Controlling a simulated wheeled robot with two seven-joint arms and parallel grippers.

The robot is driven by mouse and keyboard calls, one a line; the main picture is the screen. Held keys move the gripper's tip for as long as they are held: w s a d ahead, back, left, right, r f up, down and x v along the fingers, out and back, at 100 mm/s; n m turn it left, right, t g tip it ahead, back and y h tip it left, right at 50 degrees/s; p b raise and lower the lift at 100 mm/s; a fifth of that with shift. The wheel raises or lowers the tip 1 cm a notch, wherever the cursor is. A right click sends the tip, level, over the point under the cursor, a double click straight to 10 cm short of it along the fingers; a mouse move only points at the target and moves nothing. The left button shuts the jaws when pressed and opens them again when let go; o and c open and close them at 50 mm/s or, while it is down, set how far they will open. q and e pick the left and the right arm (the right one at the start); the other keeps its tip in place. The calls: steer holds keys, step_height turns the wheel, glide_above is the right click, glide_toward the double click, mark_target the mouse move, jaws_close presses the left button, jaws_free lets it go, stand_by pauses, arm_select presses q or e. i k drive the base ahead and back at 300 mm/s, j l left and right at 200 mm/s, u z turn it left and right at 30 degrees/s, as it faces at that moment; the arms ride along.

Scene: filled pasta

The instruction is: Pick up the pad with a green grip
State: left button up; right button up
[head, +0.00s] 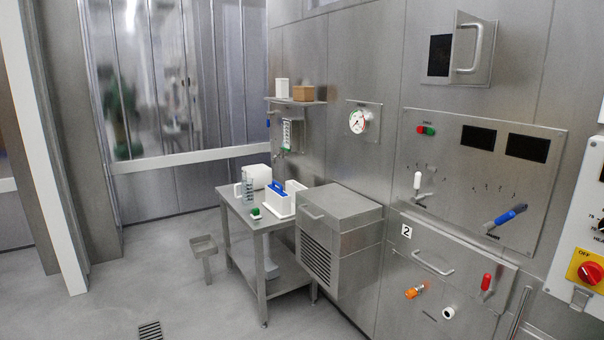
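A small pad with a green grip (255,212) lies on the steel table (242,220), near its front left part. It is small in the head view, and its lower part looks whitish. Just right of it stands a white holder (282,207) with a blue-handled item (278,187) in it. Neither of my grippers shows in the head view.
A clear cylinder (248,187) and a white rounded object (262,175) stand at the table's back. A steel box unit (338,222) adjoins the table's right side. A small pedestal (204,245) stands left. The floor in front is mostly clear, with a drain grate (150,331).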

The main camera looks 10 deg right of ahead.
mark_target(255, 214)
steer(key=i+z, duration=0.15)
steer(key=z, duration=0.3)
steer(key=i+j+z, duration=0.15)
steer(key=z, duration=0.25)
steer(key=i+j+z, duration=0.2)
steer(key=i+j, duration=0.2)
steer(key=j, duration=0.2)
steer(key=i+j+z, duration=0.25)
steer(key=j, duration=0.4)
steer(key=i+j+z, duration=0.1)
steer(key=i+j, duration=0.15)
steer(key=i+j+z, duration=0.1)
steer(key=j, duration=0.35)
steer(key=i+j, duration=0.2)
steer(key=j, duration=0.2)
steer(key=i+j, duration=0.15)
steer(key=j, duration=0.25)
steer(key=i+j, duration=0.2)
steer(key=j, duration=0.2)
